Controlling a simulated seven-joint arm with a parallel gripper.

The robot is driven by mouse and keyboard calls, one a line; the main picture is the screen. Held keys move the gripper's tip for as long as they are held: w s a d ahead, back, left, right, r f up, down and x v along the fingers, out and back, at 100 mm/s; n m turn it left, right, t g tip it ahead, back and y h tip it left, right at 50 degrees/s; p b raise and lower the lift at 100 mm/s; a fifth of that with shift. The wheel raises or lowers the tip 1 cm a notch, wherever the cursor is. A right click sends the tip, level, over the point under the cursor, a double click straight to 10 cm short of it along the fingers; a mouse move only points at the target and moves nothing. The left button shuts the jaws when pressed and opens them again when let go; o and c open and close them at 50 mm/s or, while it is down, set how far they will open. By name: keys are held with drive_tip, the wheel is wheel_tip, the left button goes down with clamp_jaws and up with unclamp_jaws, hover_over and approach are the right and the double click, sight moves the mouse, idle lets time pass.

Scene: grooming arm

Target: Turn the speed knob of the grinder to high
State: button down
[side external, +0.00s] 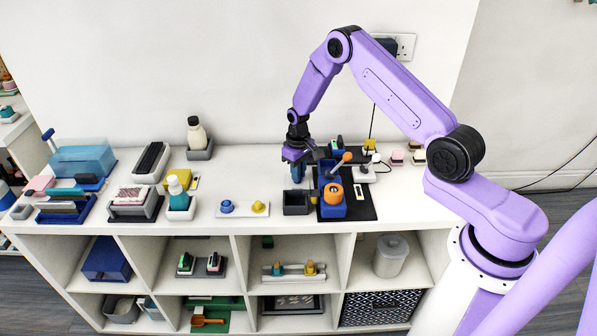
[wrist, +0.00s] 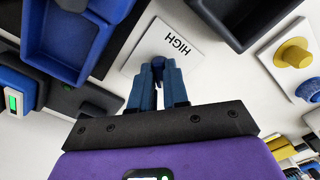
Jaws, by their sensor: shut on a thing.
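The speed knob (wrist: 158,61) is small and dark blue, on a white plate (wrist: 150,37) printed "HIGH", upside down in the wrist view. My gripper (wrist: 157,76) has its blue fingers closed on the knob from both sides. Which way the knob points cannot be told. In the side view my gripper (side external: 297,176) points down beside a blue unit (side external: 331,209) with an orange round part, and the knob is hidden there. I cannot tell which body is the grinder's.
A dark grey open bin (side external: 296,203) stands just in front of my gripper; it also shows in the wrist view (wrist: 237,38). A white plate with a blue knob (side external: 227,206) and a yellow knob (side external: 259,207) lies to the left. A blue tray (wrist: 68,45) is close by.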

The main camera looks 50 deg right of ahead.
drive_tip(key=m, duration=0.4)
drive_tip(key=shift+a+m, duration=0.1)
drive_tip(key=shift+m, duration=0.2)
drive_tip(key=m, duration=0.4)
drive_tip(key=shift+m, duration=0.4)
drive_tip(key=shift+w, duration=0.1)
drive_tip(key=c, duration=1.1)
unclamp_jaws()
drive_tip(key=shift+r, duration=0.1)
wheel_tip(320, 180, up, 17)
drive_tip(key=shift+r, duration=0.15)
drive_tip(key=shift+a, duration=0.1)
